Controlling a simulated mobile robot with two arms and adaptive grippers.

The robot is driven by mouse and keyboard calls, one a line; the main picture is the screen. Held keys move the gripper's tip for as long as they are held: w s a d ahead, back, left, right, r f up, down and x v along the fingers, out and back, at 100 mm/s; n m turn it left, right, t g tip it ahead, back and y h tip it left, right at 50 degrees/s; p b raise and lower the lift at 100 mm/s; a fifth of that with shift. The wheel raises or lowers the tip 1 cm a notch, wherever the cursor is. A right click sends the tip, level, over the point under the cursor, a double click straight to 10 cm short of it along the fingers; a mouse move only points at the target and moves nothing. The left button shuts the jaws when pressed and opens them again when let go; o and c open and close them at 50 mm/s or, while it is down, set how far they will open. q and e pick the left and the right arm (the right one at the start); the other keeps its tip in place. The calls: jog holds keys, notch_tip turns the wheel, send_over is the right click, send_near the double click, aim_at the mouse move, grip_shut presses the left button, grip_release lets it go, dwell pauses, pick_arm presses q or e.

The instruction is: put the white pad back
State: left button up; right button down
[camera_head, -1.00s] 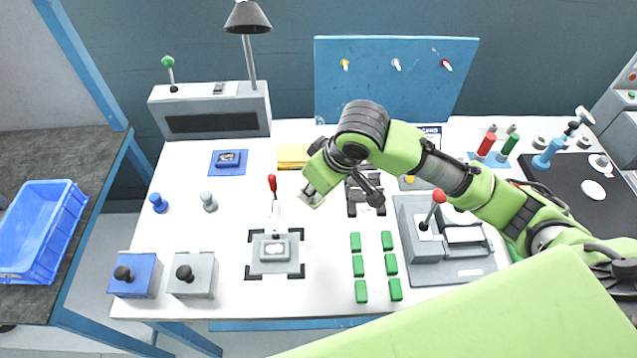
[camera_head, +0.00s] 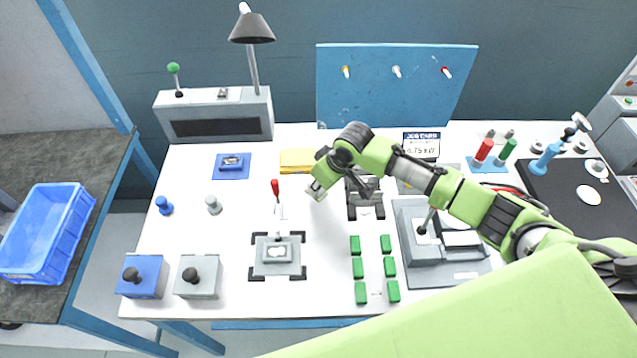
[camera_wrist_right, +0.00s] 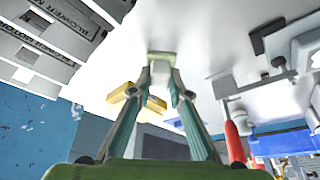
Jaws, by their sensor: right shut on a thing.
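My right gripper (camera_head: 315,192) is low over the middle of the white bench top, to the right of the red-handled lever (camera_head: 276,188). In the right wrist view its two fingers (camera_wrist_right: 163,72) close on a small pale block, which I take to be the white pad (camera_wrist_right: 161,59). The pad shows at the fingertips against the white bench, so I cannot tell whether it touches the surface. A yellow pad (camera_head: 297,160) lies behind the gripper and also shows in the right wrist view (camera_wrist_right: 122,98). My left gripper is not in view.
A grey clamp fixture (camera_head: 277,257) stands front left of the gripper. Several green blocks (camera_head: 358,268) lie front right. A dark motor part (camera_head: 364,198) is close on the right, and a grey lever press (camera_head: 425,235) stands farther right. Bare bench lies just in front.

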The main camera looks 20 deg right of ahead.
jog(key=shift+f, duration=0.1)
jog(key=shift+f, duration=0.1)
jog(key=c, duration=1.9)
grip_release()
jog(key=b+v, duration=0.1)
jog(key=v, duration=1.1)
jog(key=shift+s, duration=0.1)
